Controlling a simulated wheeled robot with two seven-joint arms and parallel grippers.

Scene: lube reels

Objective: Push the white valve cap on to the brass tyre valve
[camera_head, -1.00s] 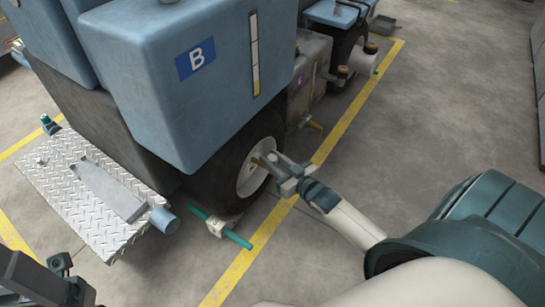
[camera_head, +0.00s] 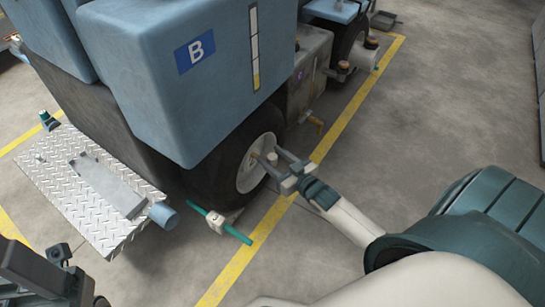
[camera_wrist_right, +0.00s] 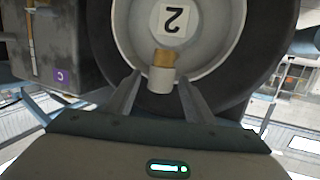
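The white valve cap (camera_wrist_right: 160,80) sits at the near end of the brass tyre valve (camera_wrist_right: 164,57) in the right wrist view, in line with it and seemingly touching. How far the cap is pushed on cannot be told. In the head view the brass valve (camera_head: 255,156) and the cap (camera_head: 272,158) stand out from the white wheel hub. My right gripper (camera_wrist_right: 160,78) is open, one finger on each side of the cap, with a small gap at both. My left gripper (camera_head: 62,258) is partly in view at the lower left, its fingers unclear.
The black tyre (camera_head: 225,165) surrounds the hub under the blue tank marked B (camera_head: 190,85). A chequer-plate step (camera_head: 75,200) and a chock with a green bar (camera_head: 220,222) lie near the wheel. The floor on the right is clear.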

